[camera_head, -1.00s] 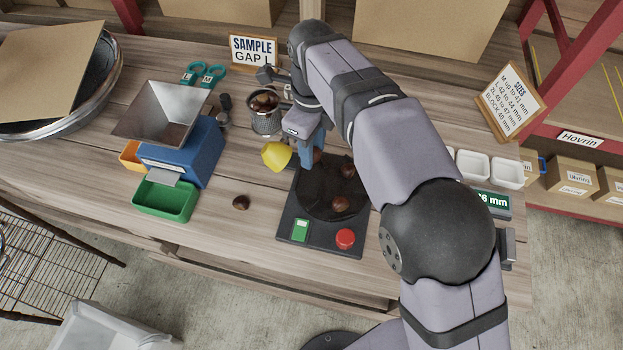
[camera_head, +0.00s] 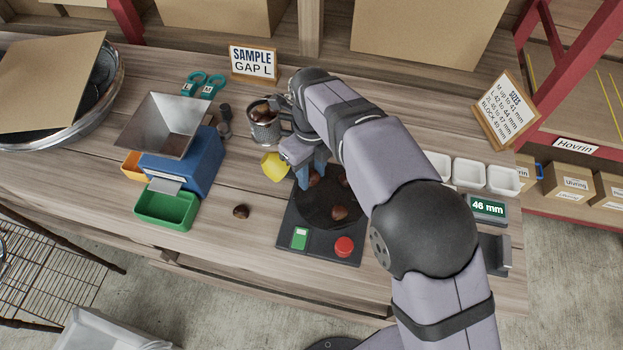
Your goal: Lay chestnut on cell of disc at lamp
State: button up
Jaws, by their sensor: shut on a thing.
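A dark round disc (camera_head: 318,212) sits on a black base with a green switch and a red button. Chestnuts lie on it, one near its front right (camera_head: 339,212) and one at its right, partly behind my arm. A yellow lamp head (camera_head: 274,167) stands at the disc's left rear edge. My gripper (camera_head: 311,178), with blue fingers, is low over the disc's rear left beside the lamp. It is shut on a chestnut (camera_head: 315,179) that shows between the fingers. Whether that chestnut touches the disc I cannot tell. Cell markings are too dark to make out.
A metal cup of chestnuts (camera_head: 264,132) stands behind the lamp. A loose chestnut (camera_head: 241,211) lies on the bench near the green tray (camera_head: 167,210) and blue hopper machine (camera_head: 185,165). White trays (camera_head: 468,173) and a 46 mm display (camera_head: 487,208) are at right.

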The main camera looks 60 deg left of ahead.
aim_at(312, 183)
jog(key=shift+f+p, duration=0.65)
jog(key=shift+f, duration=1.5)
jog(key=shift+f, duration=0.15)
jog(key=o, duration=1.1)
notch_tip(312, 183, up, 12)
jog(key=b, duration=0.2)
jog(key=shift+b, duration=0.35)
